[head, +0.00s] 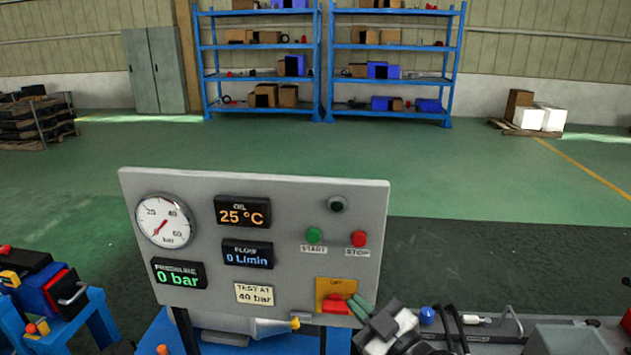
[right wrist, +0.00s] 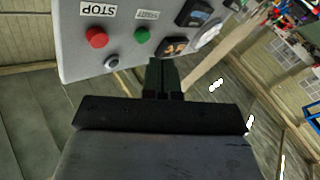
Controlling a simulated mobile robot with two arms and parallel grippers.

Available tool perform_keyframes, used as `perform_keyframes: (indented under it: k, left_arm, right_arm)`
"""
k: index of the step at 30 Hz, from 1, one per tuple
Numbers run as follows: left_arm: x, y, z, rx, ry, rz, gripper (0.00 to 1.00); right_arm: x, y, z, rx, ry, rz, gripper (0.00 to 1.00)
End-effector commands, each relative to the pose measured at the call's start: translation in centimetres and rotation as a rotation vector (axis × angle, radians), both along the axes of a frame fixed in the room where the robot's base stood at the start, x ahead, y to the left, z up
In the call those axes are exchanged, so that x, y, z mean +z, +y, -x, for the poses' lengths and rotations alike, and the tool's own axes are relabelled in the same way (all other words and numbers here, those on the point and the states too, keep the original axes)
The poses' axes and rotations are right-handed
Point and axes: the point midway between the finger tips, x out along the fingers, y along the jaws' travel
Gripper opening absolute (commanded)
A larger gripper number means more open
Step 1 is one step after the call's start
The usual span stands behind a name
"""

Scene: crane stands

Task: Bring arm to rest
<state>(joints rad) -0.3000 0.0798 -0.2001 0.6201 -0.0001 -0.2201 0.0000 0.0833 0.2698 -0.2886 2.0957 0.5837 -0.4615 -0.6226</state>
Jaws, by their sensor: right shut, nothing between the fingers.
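My right gripper (head: 359,305) is at the lower right corner of the grey control panel (head: 290,225), beside a red switch (head: 336,305) on a yellow plate. Its greenish fingers are together with nothing between them. In the right wrist view the shut fingers (right wrist: 165,76) point toward the panel, below the green START button (right wrist: 142,35) and the red STOP button (right wrist: 96,38). I cannot tell whether the fingertips touch the panel. My left gripper is not in view.
The panel carries a pressure gauge (head: 165,220) and displays reading 25 °C, 0 L/min and 0 bar. The green floor behind is clear.

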Motion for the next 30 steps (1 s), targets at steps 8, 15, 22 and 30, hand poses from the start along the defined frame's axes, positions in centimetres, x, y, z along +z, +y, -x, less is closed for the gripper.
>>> perform_keyframes:
  k: [8, 15, 22, 30]
  left_arm:
    - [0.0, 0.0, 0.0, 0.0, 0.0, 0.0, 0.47]
    - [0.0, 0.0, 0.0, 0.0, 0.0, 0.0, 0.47]
    - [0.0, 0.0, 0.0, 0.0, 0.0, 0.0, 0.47]
    - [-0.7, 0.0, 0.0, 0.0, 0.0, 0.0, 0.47]
  right_arm:
    - [-12.4, -2.9, 10.4, -0.153, 0.671, 0.096, 0.0]
    - [-17.1, -6.8, 18.9, -0.374, 1.072, 0.137, 0.0]
    - [-18.6, -9.5, 25.4, -0.574, 1.329, 0.155, 0.0]
    - [-25.6, -9.5, 24.5, -0.59, 1.375, 0.17, 0.0]
